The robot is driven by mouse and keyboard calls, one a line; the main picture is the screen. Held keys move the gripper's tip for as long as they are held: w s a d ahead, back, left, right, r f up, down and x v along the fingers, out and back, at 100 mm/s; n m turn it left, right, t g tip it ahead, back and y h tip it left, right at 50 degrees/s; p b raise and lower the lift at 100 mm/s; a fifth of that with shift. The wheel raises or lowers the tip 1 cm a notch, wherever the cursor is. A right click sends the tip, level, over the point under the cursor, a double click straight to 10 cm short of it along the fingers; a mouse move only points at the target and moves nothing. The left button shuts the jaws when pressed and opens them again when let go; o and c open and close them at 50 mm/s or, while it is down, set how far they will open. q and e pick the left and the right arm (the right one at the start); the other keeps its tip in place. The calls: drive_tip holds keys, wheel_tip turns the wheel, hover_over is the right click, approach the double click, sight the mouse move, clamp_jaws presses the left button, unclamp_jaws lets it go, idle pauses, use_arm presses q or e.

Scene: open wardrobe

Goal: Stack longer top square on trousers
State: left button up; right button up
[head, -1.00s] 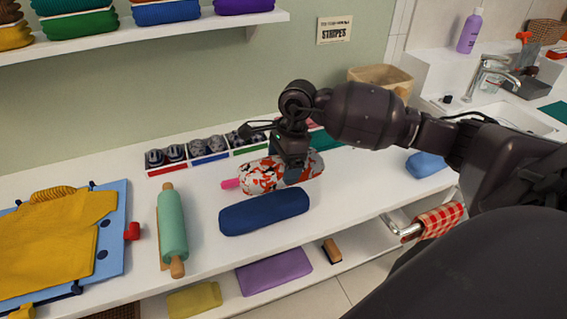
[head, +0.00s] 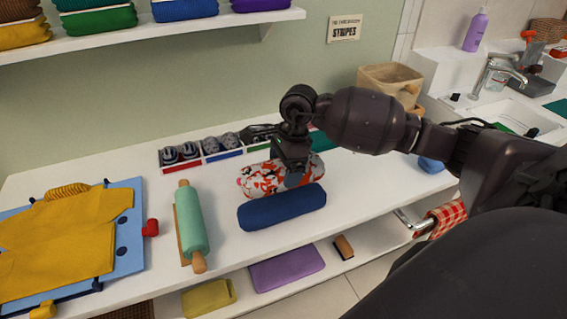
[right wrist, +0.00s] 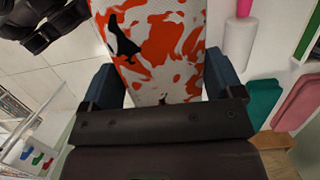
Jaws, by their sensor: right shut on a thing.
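A patterned red, white and black folded top (head: 258,179) is in my right gripper (head: 292,166), behind the navy folded bundle (head: 282,208) on the white counter. The navy bundle may be the trousers; I cannot tell for sure. The gripper comes down from above and is shut on the top. The top also fills the upper middle of the right wrist view (right wrist: 158,40), between the fingers. Whether it is clear of the counter is hard to tell. My left gripper is not in view.
A teal rolling pin (head: 190,222) lies left of the navy bundle. A blue folding board (head: 130,262) with a yellow garment is further left. Sock boxes (head: 205,150) stand at the back. A purple bundle (head: 287,269) lies on the lower shelf.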

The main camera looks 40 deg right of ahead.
wheel_tip(320, 180, down, 3)
drive_tip(key=shift+r+b, duration=0.1)
drive_tip(key=shift+b, duration=0.4)
drive_tip(key=shift+f+b, duration=0.35)
drive_tip(key=shift+f, duration=1)
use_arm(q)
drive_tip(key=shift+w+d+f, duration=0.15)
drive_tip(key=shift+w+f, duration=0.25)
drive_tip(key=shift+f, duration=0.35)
use_arm(e)
drive_tip(key=shift+f, duration=0.1)
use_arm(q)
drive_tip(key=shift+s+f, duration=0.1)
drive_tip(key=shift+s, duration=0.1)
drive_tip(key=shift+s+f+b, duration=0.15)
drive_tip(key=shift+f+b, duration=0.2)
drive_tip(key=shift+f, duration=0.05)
use_arm(e)
drive_tip(key=shift+f, duration=0.2)
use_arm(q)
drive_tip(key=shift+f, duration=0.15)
use_arm(e)
drive_tip(key=shift+f, duration=0.2)
